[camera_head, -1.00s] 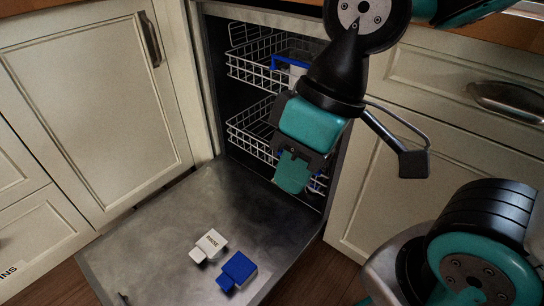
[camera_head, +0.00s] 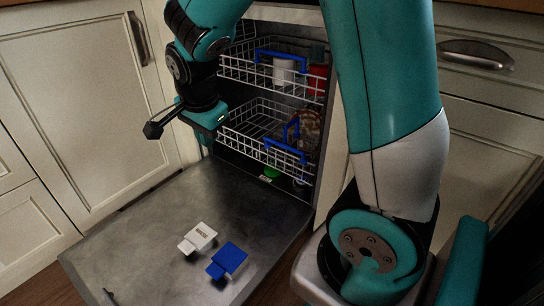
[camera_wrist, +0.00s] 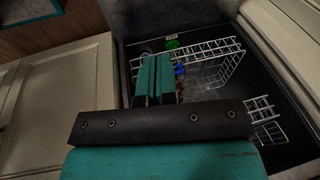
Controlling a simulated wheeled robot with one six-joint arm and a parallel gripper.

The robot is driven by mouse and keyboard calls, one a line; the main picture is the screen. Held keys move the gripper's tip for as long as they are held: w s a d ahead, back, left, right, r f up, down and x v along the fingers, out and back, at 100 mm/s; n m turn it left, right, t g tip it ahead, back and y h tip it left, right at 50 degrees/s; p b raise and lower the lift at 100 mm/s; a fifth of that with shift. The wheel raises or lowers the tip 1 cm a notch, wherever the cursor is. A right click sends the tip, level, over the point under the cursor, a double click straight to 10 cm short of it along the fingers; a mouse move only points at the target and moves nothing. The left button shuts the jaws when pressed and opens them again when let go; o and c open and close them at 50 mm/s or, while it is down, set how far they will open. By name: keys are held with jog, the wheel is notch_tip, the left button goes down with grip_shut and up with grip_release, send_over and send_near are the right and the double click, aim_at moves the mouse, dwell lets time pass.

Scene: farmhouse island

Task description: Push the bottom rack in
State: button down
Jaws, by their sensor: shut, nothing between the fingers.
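The bottom rack (camera_head: 262,128) is a white wire basket with blue handles, inside the open dishwasher. Its front shows above the inner end of the lowered door (camera_head: 165,225). It also shows in the wrist view (camera_wrist: 215,68). My gripper (camera_head: 206,136) is at the left side of the dishwasher opening, beside the rack's left front. In the wrist view my two teal fingers (camera_wrist: 156,75) are together with nothing held, and the rack lies behind and right of them. I cannot tell whether they touch it. My arm hides part of the dishwasher's right side.
The top rack (camera_head: 275,70) holds a white cup (camera_head: 284,70) and a red item (camera_head: 317,80). A brown patterned dish (camera_head: 308,128) stands in the bottom rack. A white piece (camera_head: 198,238) and a blue piece (camera_head: 228,260) lie on the door. Cabinets (camera_head: 75,110) flank the opening.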

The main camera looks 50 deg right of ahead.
jog(key=w+d+f+m+h+b, duration=0.2)
jog(key=d+f+m+b, duration=0.2)
jog(key=d, duration=0.6)
jog(key=w+d+f+m+g+h+b, duration=0.1)
jog(key=d+f+m+b, duration=0.3)
jog(key=d+f+m, duration=0.4)
jog(key=w+d+f+m+h+b, duration=0.3)
jog(key=d+f+m, duration=0.3)
jog(key=d, duration=0.5)
jog(key=shift+d+f+m+g+h+b, duration=0.35)
jog(key=shift+f+b, duration=0.25)
jog(key=shift+f, duration=0.7)
